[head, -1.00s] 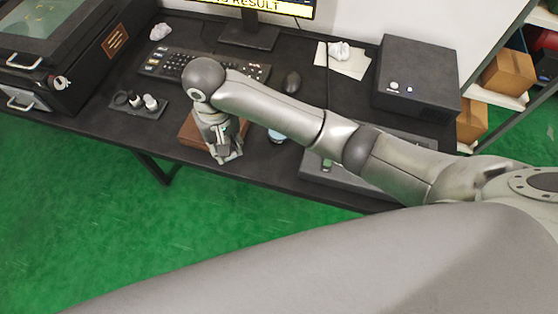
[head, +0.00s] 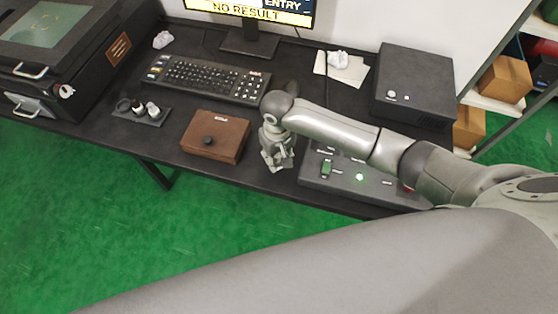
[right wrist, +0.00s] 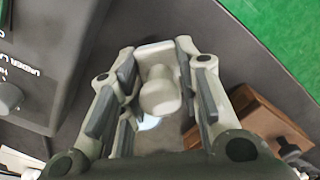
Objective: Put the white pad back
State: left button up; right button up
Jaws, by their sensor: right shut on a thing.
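The white pad (right wrist: 160,95) shows in the right wrist view as a pale piece with a rounded knob and a flat plate behind it. My right gripper (head: 277,163) is shut on it, with a finger on each side of the knob. In the head view the gripper points down over the desk, between the brown box (head: 218,136) and the grey control panel (head: 338,184). The pad cannot be made out clearly there. A small bluish-white thing (right wrist: 148,123) lies partly hidden beyond the pad in the right wrist view. My left gripper is not in view.
A black knob (head: 207,141) stands on the brown box. A small tray (head: 140,118) with rings, a keyboard (head: 205,80) and a black box (head: 414,87) stand on the desk. The panel has a lit green light (head: 360,177). The desk's front edge is close.

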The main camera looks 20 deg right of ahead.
aim_at(279, 163)
jog(key=shift+d+f, duration=0.2)
jog(key=shift+f, duration=1.5)
jog(key=shift+f, duration=0.1)
jog(key=o, duration=1)
notch_tip(279, 163, up, 12)
jog(key=shift+r, duration=0.15)
jog(key=shift+s, duration=0.1)
